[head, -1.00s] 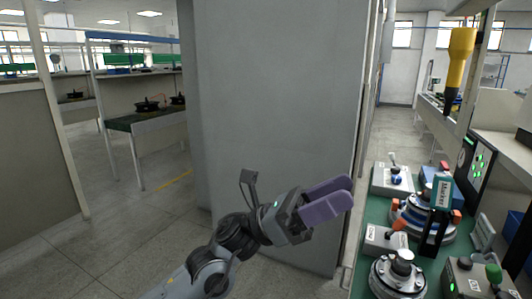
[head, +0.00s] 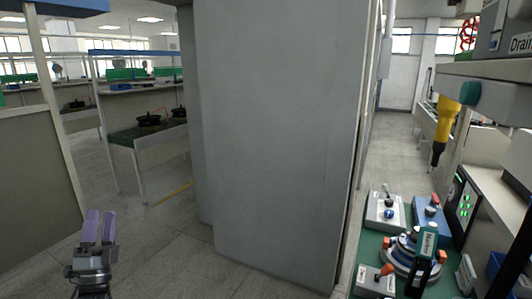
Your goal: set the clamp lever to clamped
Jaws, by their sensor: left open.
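The bench at the right holds several small lever boxes. A light box with an upright lever (head: 386,205) stands at its far left, and a blue box with a red-tipped lever (head: 430,213) is beside it. A box with a red-knobbed lever (head: 375,279) is at the near left. I cannot tell which is the clamp lever, as their labels are too small to read. My left gripper (head: 99,222), with purple fingers pointing up, is open and empty at the lower left, far from the bench.
A round hub fixture (head: 400,262) with orange blocks sits on the green bench top, partly behind a "Marker" holder (head: 425,250). A yellow tool (head: 445,118) hangs above. A large grey cabinet (head: 285,150) stands between my left gripper and the bench.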

